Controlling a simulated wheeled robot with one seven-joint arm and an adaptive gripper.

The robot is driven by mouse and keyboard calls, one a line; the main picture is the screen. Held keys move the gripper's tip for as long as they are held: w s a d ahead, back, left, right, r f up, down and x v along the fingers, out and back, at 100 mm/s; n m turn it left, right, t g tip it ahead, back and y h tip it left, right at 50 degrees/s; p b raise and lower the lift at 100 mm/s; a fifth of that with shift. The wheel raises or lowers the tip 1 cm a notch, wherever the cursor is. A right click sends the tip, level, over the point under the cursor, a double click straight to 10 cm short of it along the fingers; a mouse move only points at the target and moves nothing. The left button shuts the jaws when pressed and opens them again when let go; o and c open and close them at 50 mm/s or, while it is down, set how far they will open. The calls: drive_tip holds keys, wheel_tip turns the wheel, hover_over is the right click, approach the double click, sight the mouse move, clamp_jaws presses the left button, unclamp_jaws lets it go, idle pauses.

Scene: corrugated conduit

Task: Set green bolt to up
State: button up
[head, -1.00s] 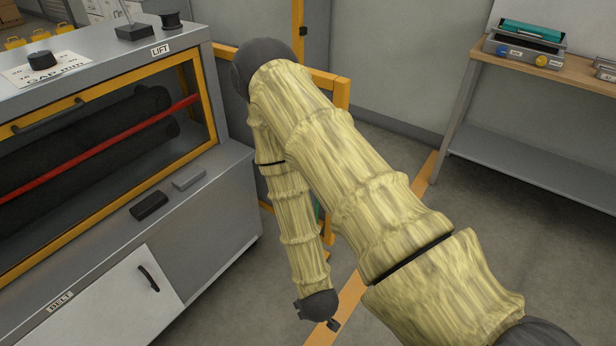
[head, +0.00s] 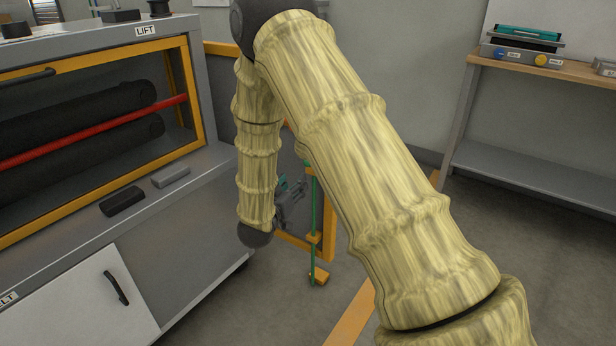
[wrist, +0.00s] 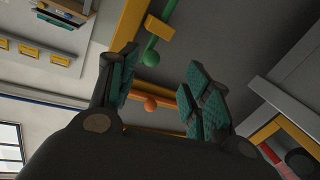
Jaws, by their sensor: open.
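The green bolt (head: 314,210) is a thin upright rod at the yellow gate in the head view, with its lower end at an orange bracket near the floor. My arm hides part of the gate. In the wrist view a green rod with a green ball (wrist: 151,57) shows beyond my fingers, beside a yellow-orange block (wrist: 160,29). My gripper (wrist: 163,88) is open and empty, with teal pads. In the head view my gripper (head: 291,200) is just left of the rod; I cannot tell the depth gap.
The yellow gate frame (head: 328,235) stands beside the grey machine cabinet (head: 190,215). A workbench (head: 575,75) stands at the right.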

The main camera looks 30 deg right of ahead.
drive_tip(key=shift+m+h, duration=0.4)
drive_tip(key=shift+h, duration=0.2)
drive_tip(key=b+x, duration=0.1)
drive_tip(key=x, duration=0.3)
drive_tip(key=b+x, duration=0.1)
drive_tip(key=x, duration=0.2)
drive_tip(key=r+x, duration=0.1)
drive_tip(key=x, duration=0.3)
drive_tip(key=shift+w+d+r+b, duration=0.1)
drive_tip(key=shift+d+b, duration=0.25)
drive_tip(key=shift+b, duration=0.05)
clamp_jaws()
